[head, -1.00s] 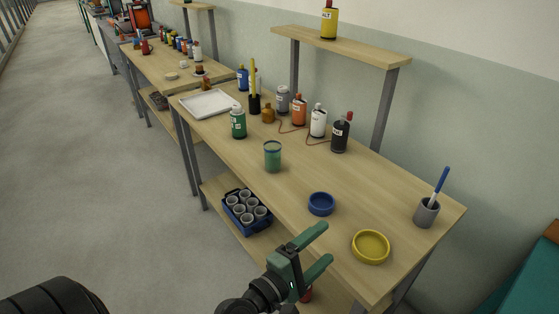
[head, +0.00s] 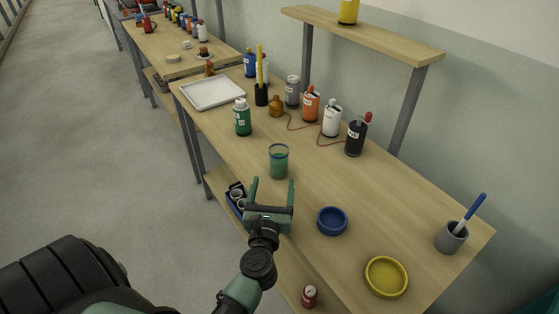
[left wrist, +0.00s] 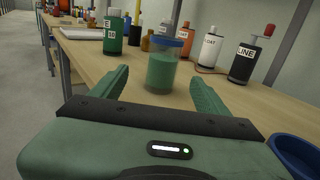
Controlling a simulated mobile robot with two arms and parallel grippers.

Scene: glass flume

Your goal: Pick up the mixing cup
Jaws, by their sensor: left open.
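The mixing cup (head: 279,161) is a clear cup with a blue rim and green contents. It stands upright on the wooden table (head: 330,187), near its front edge. My left gripper (head: 273,186) is open and empty, just in front of the cup with its fingers pointing toward it. In the left wrist view the cup (left wrist: 161,66) shows beyond and between the two open fingers (left wrist: 157,92), apart from them. My right gripper is not in view.
A green bottle (head: 242,117) stands left of the cup. A blue dish (head: 332,221), a yellow dish (head: 386,277) and a grey pot (head: 451,238) are to the right. A white tray (head: 212,93) lies at the far left.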

